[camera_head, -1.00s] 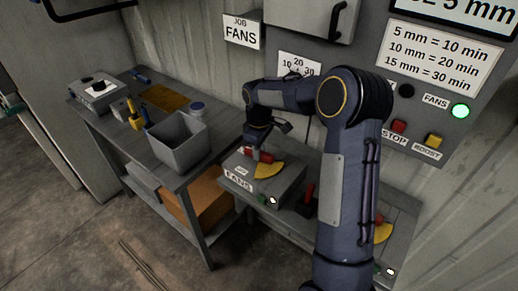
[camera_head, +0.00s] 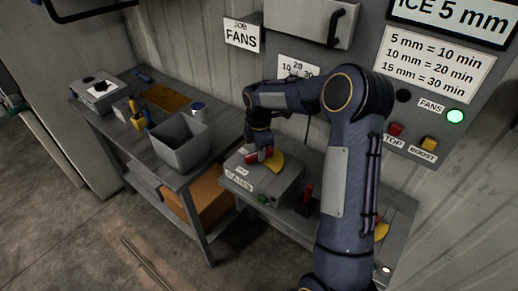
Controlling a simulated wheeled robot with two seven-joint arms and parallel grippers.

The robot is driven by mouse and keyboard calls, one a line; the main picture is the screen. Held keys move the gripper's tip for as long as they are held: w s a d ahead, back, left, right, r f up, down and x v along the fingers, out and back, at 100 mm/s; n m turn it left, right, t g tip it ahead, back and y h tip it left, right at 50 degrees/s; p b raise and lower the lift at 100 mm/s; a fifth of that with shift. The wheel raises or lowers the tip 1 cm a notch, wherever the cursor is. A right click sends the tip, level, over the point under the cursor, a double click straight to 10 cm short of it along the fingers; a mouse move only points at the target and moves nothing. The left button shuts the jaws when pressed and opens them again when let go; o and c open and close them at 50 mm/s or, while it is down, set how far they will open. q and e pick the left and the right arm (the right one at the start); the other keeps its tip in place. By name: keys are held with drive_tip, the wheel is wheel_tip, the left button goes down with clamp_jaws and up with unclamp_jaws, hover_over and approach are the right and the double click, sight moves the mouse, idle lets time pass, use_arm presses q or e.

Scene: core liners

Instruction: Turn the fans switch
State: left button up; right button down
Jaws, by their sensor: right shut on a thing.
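The fans switch is a grey box (camera_head: 285,185) on the low bench, with a blurred label (camera_head: 239,180) on its front. A yellow quarter-disc (camera_head: 274,164) and a red handle (camera_head: 253,158) are on its top. My right gripper (camera_head: 262,151) points down over the box and is shut on the red handle, partly hiding it. A small lamp (camera_head: 262,198) on the box front looks dark green and unlit. On the wall panel a green FANS lamp (camera_head: 455,116) is lit. My left gripper is not in view.
A second box with a yellow disc (camera_head: 382,231) and a white lamp is mostly behind my right arm. On the left are a workbench with a grey bin (camera_head: 181,142) and a blue-rimmed tin (camera_head: 197,109).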

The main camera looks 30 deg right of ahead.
drive_tip(key=shift+r+n, duration=0.1)
drive_tip(key=shift+n, duration=1.1)
drive_tip(key=c, duration=1.3)
unclamp_jaws()
